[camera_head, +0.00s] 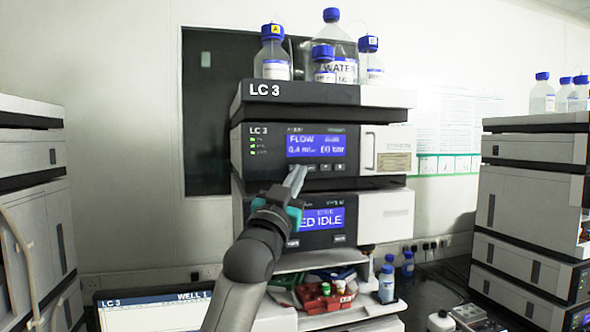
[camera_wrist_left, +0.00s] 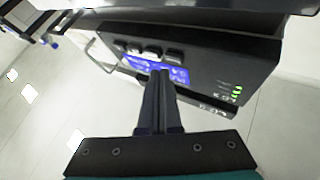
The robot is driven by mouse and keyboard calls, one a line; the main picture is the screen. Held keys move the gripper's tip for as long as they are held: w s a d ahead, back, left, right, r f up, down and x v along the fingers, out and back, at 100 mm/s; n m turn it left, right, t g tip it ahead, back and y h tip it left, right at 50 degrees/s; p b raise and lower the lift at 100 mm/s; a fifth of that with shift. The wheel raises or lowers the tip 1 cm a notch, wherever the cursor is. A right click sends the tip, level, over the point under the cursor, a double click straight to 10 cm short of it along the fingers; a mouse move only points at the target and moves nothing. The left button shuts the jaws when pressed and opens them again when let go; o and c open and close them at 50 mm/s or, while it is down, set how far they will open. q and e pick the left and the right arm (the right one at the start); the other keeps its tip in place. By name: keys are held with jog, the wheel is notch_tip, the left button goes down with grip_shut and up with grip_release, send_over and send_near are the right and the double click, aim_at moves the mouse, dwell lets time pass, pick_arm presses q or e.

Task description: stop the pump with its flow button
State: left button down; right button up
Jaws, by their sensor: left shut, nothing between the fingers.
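The pump (camera_head: 265,165) is the upper LC 3 module in the middle stack. Its blue display (camera_head: 316,145) reads FLOW, about 0.4, and a bar value that is hard to read. A row of small buttons (camera_head: 325,168) runs under the display; their labels are too small to read. My left gripper (camera_head: 299,170) is shut and empty, its fingertips in front of the pump, just below the display at the left end of the row. In the left wrist view, the closed fingers (camera_wrist_left: 160,75) overlap the display, close to the buttons (camera_wrist_left: 152,53). I cannot tell whether they touch. My right gripper is out of view.
A lower module (camera_head: 370,218) shows IDLE on its screen. Blue-capped bottles (camera_head: 338,50) stand on top of the stack. A tray with red items (camera_head: 325,298) sits below. Other stacks stand at left (camera_head: 30,200) and right (camera_head: 530,210).

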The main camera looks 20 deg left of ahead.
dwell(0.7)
pick_arm(q)
jog(key=shift+w+a, duration=0.25)
jog(key=shift+w, duration=0.15)
jog(key=shift+w+a+p, duration=0.25)
jog(key=shift+w+p, duration=0.05)
jog(key=shift+p, duration=0.05)
dwell(0.6)
jog(key=shift+s+d, duration=0.45)
jog(key=shift+s, duration=0.25)
jog(key=s+d, duration=0.1)
jog(key=s, duration=0.1)
jog(key=s+d+p, duration=0.1)
jog(key=s+d, duration=0.1)
dwell(0.6)
jog(key=shift+a, duration=0.1)
dwell(0.5)
